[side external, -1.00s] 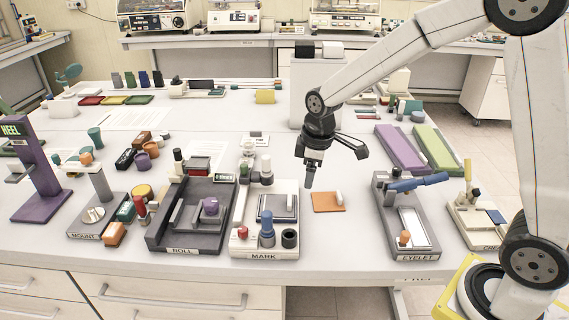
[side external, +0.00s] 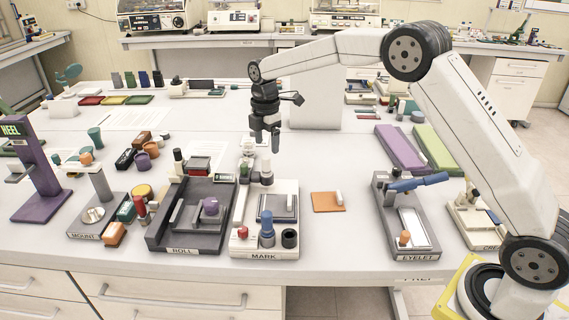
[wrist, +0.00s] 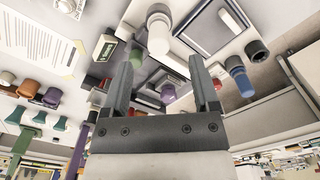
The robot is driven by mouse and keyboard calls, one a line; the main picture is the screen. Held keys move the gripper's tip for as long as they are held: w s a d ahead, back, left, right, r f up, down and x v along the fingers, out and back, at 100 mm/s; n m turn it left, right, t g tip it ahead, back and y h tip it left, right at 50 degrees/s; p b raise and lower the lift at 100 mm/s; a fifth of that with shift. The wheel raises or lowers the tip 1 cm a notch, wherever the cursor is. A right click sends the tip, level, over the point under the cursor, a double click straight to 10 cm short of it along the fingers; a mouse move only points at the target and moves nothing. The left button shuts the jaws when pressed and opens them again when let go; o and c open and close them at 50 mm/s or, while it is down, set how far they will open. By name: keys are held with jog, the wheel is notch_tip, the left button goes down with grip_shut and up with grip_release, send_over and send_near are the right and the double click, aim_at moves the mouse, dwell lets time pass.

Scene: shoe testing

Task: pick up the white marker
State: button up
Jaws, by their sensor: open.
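My gripper (side external: 266,140) is open and empty above the back of the MARK station (side external: 240,247). A white-topped upright cylinder, which looks like the white marker (side external: 266,166), stands at the back of that station, just below my fingertips in the side view. In the wrist view a white-capped cylinder (wrist: 158,30) shows past the fingertips and between their lines, apart from both fingers (wrist: 166,58). A green-topped piece (side external: 247,166) stands just left of the white one.
Red (side external: 243,232), blue (side external: 267,232) and black (side external: 289,238) pieces stand at the station's front. The ROLL station (side external: 160,235) is to the left.

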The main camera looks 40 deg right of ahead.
aim_at(266, 157)
jog(key=shift+w+a+f, duration=0.1)
jog(key=shift+a+f, duration=0.05)
jog(key=shift+f, duration=3.75)
grip_shut()
